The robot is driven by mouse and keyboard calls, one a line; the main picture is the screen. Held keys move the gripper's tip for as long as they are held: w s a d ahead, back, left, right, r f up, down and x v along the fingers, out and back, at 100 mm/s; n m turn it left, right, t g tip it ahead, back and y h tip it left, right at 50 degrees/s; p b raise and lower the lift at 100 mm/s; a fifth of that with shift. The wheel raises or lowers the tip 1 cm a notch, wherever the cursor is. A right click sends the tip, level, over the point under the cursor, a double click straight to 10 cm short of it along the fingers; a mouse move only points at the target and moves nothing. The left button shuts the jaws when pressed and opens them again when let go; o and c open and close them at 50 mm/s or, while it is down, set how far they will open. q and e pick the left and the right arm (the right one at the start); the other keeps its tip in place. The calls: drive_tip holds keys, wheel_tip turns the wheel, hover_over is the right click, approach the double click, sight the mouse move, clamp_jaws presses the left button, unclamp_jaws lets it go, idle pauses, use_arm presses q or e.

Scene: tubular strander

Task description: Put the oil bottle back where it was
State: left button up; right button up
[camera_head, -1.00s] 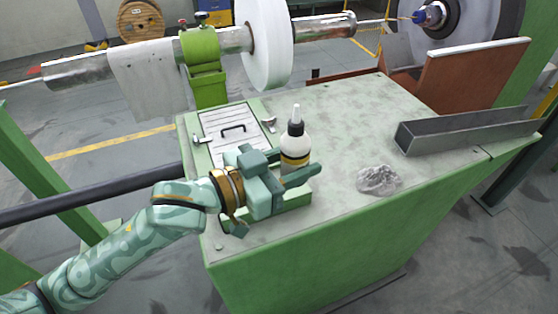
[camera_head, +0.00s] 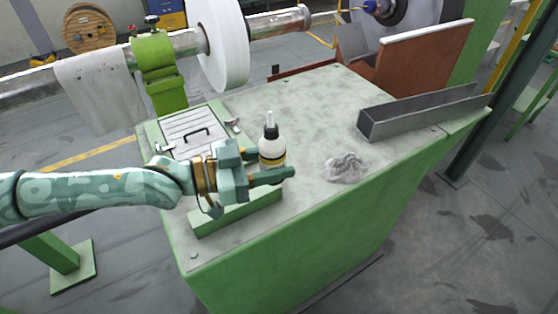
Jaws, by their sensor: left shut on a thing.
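The oil bottle (camera_head: 271,151) is white with a black cap, a pale nozzle and a dark and yellow band low on its body. It stands upright in the camera_head view, near the left part of the green bench top (camera_head: 290,105). My left gripper (camera_head: 271,166) comes in from the left and is shut on the bottle's lower part. Its near finger hides the bottle's base, so I cannot tell whether the bottle touches a surface. A low green ledge or box (camera_head: 240,211) lies just below the gripper at the bench's front left. My right gripper is not in view.
A crumpled grey rag (camera_head: 343,168) lies right of the bottle. A grey metal channel (camera_head: 415,112) lies at the bench's right. A hatch with a black handle (camera_head: 194,133) is behind my wrist. A white reel (camera_head: 224,45) on a shaft stands at the back. The mid bench is clear.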

use_arm(q)
drive_tip(key=shift+a+r+m+g, duration=0.1)
drive_tip(key=shift+a+m+g, duration=0.3)
drive_tip(key=shift+m+g, duration=0.15)
drive_tip(key=shift+s+a+m+g+h, duration=0.25)
drive_tip(key=shift+a+m+g, duration=0.25)
drive_tip(key=shift+g, duration=0.45)
drive_tip(key=shift+s+a+m+g+h, duration=0.15)
drive_tip(key=shift+a+m+g+h, duration=0.1)
drive_tip(key=shift+m+g, duration=0.5)
